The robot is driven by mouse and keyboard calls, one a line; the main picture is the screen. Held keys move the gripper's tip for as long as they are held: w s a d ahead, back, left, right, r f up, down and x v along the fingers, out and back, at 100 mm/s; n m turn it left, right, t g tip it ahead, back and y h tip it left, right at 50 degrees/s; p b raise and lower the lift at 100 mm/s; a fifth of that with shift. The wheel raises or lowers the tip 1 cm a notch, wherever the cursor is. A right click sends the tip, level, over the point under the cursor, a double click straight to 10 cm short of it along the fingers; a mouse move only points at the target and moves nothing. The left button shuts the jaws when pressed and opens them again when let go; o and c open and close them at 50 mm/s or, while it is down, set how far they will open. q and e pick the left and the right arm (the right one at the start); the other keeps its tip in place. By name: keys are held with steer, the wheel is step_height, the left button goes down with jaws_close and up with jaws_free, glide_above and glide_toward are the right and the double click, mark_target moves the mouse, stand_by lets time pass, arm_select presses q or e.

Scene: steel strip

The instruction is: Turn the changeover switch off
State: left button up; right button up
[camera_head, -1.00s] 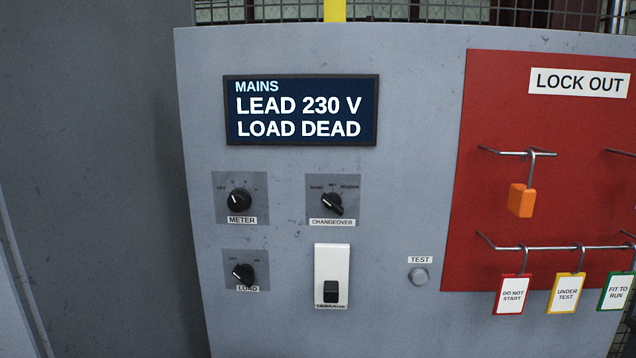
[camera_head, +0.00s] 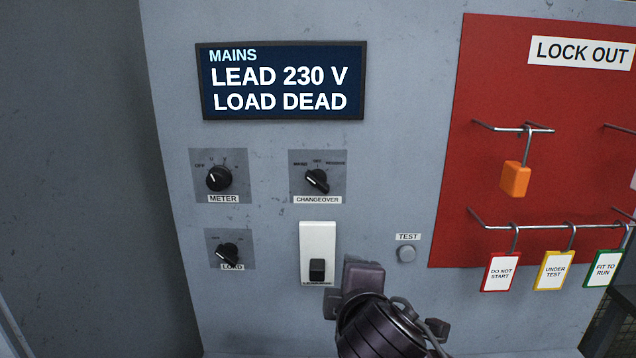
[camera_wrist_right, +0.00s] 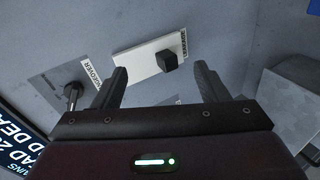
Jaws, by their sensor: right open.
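The changeover switch (camera_head: 317,181) is a black rotary knob on a grey square plate, with its label below. Its white pointer line points up-left, toward the left marking. In the right wrist view the knob (camera_wrist_right: 73,93) shows at the left, outside the left finger. My right gripper (camera_head: 363,278) is below and right of the knob in the head view, in front of the panel; its fingers are hidden there. In the right wrist view the gripper (camera_wrist_right: 162,80) is open and empty, its fingers apart before a white plate. My left gripper is not in view.
The display (camera_head: 282,82) reads MAINS, LEAD 230 V, LOAD DEAD. A meter knob (camera_head: 219,179), load knob (camera_head: 228,254), white plate with black switch (camera_head: 317,270) and test button (camera_head: 406,254) are nearby. The red lockout board (camera_head: 480,90) holds an orange padlock (camera_head: 515,178) and hanging tags.

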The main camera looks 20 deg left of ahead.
steer(key=a+r+n+t, duration=0.3)
steer(key=a+r+n, duration=0.2)
steer(key=r+n, duration=0.25)
steer(key=n+t, duration=0.2)
steer(key=n, duration=0.1)
glide_toward(319, 183)
steer(key=w, duration=0.2)
steer(key=p+x, duration=0.1)
steer(key=x, duration=0.1)
steer(key=p+x, duration=0.1)
steer(key=x, duration=0.1)
steer(key=p+x, duration=0.1)
steer(key=x, duration=0.1)
steer(key=shift+a+r+p, duration=0.2)
steer(key=shift+a+p, duration=0.1)
steer(key=shift+p, duration=0.05)
steer(key=shift+w+a+f, duration=0.15)
steer(key=shift+w+a, duration=0.05)
steer(key=shift+w, duration=0.45)
